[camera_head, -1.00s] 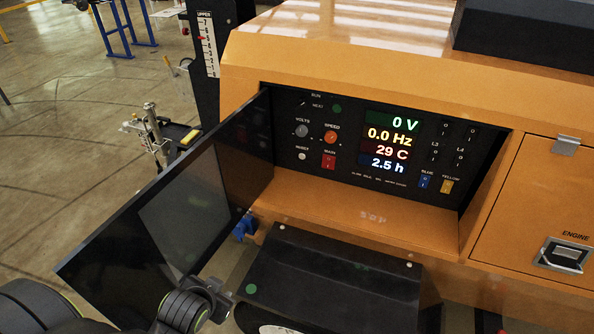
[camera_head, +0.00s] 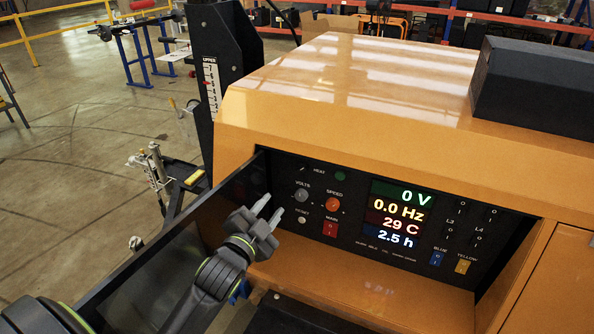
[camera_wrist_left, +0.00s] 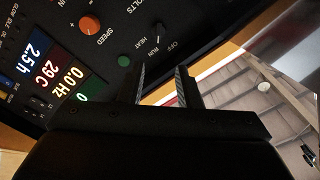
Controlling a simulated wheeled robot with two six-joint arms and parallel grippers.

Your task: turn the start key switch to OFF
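The start key switch (camera_head: 301,168) is small and dark, at the upper left of the black control panel (camera_head: 345,176). In the left wrist view the switch (camera_wrist_left: 159,28) shows near the OFF, RUN and HEAT labels; its exact setting is too small to tell. My left gripper (camera_head: 270,211) is in front of the panel's left part, below and left of the switch, with its fingers apart and nothing between them. In the left wrist view the open fingers (camera_wrist_left: 161,85) point toward the switch area and stay apart from it. My right gripper is out of view.
The dark panel door (camera_head: 150,270) is swung open on the left, close behind my left arm. A green lamp (camera_head: 340,176), orange SPEED knob (camera_head: 333,204) and red MAIN switch (camera_head: 330,228) sit near the key switch. The display reads 0 V. The orange housing (camera_head: 340,90) overhangs the panel.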

